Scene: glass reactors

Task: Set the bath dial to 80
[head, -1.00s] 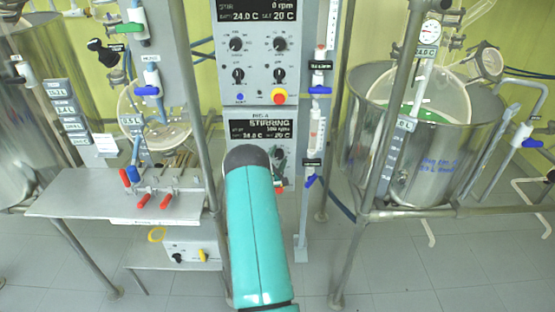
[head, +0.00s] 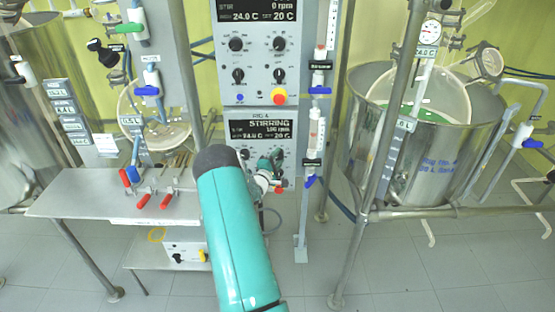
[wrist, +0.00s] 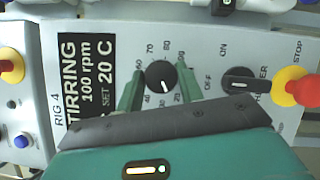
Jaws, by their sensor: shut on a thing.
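The bath dial (wrist: 160,77) is a round black knob ringed by printed numbers on the grey Rig 4 panel (head: 233,116). The panel appears turned sideways in the wrist view. The dial's white mark points toward the picture's bottom, near the low numbers around 20 and 30. The panel display (wrist: 88,80) reads stirring, 100 rpm, set 20 C. My gripper (wrist: 160,85) has its green fingers on either side of the dial and is shut on it. In the head view my gripper (head: 271,168) covers the panel's right-hand dial.
A black power switch (wrist: 238,84) and a red stop button (wrist: 290,87) sit beside the dial in the wrist view. A similar upper panel (head: 258,60) is above. Red-handled clamps stand on a metal shelf (head: 90,195) at left; a steel vessel (head: 440,165) stands at right.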

